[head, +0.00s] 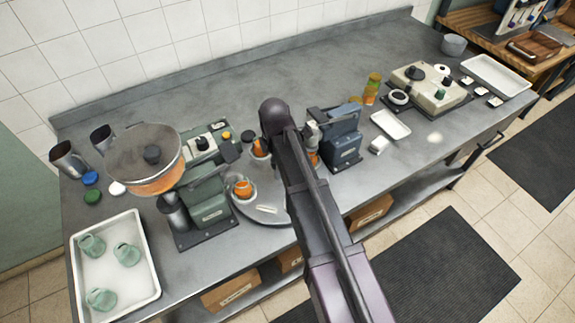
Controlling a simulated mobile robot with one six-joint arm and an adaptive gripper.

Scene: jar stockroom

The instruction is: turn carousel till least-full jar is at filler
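The carousel (262,214) is a grey round plate in the middle of the counter, largely covered by my arm. A glass jar with orange contents (243,189) stands on its left part. A second orange-filled jar (260,148) stands at the back, and a bit of orange shows right of my arm. Their fill levels are too small to compare. A green machine (208,200) with a large lidded hopper (148,165) of orange stuff, seemingly the filler, stands at the carousel's left. My arm crosses over the carousel; my gripper is hidden behind it.
A blue-grey machine (341,138) stands right of the carousel. A white tray with green jars (113,282) lies at the front left, near coloured lids (91,178). A scale-like device (425,88) and white trays (390,124) are at the right. The back counter is clear.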

